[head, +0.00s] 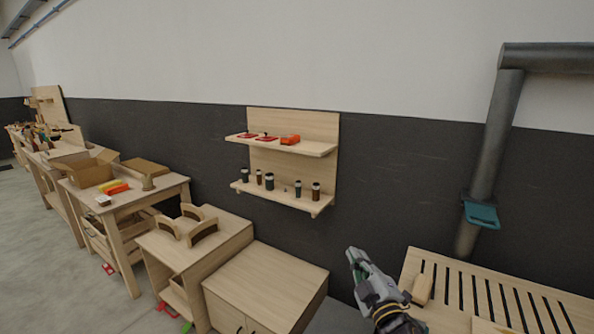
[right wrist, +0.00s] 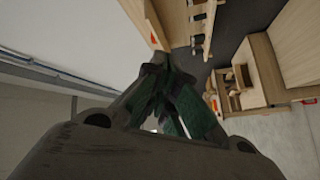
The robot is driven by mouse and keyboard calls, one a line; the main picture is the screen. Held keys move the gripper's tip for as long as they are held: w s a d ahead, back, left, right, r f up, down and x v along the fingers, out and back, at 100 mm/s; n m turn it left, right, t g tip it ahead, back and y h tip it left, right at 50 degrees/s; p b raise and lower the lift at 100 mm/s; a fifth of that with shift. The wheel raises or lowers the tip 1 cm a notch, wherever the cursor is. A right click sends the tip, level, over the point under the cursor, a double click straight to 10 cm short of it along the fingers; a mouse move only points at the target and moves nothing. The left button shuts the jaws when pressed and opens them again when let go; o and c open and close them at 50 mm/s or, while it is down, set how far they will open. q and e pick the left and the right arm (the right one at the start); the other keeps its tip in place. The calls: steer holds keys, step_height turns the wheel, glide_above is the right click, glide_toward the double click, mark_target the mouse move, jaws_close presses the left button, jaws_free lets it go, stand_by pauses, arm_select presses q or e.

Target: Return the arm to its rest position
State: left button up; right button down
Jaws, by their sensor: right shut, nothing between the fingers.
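My right gripper (head: 354,256) shows at the lower middle of the head view, pointing up and to the left. It is shut and empty, held in the air in front of the dark lower wall. In the right wrist view its fingers (right wrist: 172,95) come together with nothing held between them. My left gripper is in neither view.
A slatted wooden bench top (head: 485,290) stands just right of my right gripper, with a small wooden block (head: 422,289) on it. A low wooden cabinet (head: 268,282) stands to the left. A wall shelf (head: 290,198) holds several small jars. A grey pipe (head: 497,125) runs down the wall.

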steer(key=s+d+f+m+g+h, duration=0.1)
steer(key=s+d+f+m+g, duration=0.1)
steer(key=f, duration=0.3)
steer(key=s+d+f+m+g+h, duration=0.2)
steer(key=s+f+m+g, duration=0.1)
steer(key=f, duration=0.3)
steer(key=s+d+f+m+g+h, duration=0.2)
steer(key=s+d+f+m+g, duration=0.1)
steer(key=s+f, duration=0.2)
steer(key=shift+f+m, duration=0.35)
steer(key=shift+m, duration=0.05)
steer(key=s+f+m+g+y, duration=0.1)
steer(key=s+f+m+g, duration=0.1)
steer(key=s+f+g, duration=0.45)
steer(key=s+f+m+g, duration=0.1)
steer(key=s+f, duration=0.2)
steer(key=s, duration=0.7)
steer(key=s+f+g, duration=0.2)
steer(key=s+f, duration=0.1)
steer(key=f, duration=3)
steer(key=s+d+f, duration=0.1)
steer(key=s+f, duration=0.8)
steer(key=s, duration=0.2)
steer(key=s+d+f, duration=0.2)
steer(key=s+f, duration=0.8)
steer(key=s, duration=0.1)
steer(key=shift+d+f+g, duration=0.15)
steer(key=shift+d+g, duration=0.15)
steer(key=shift+g, duration=0.05)
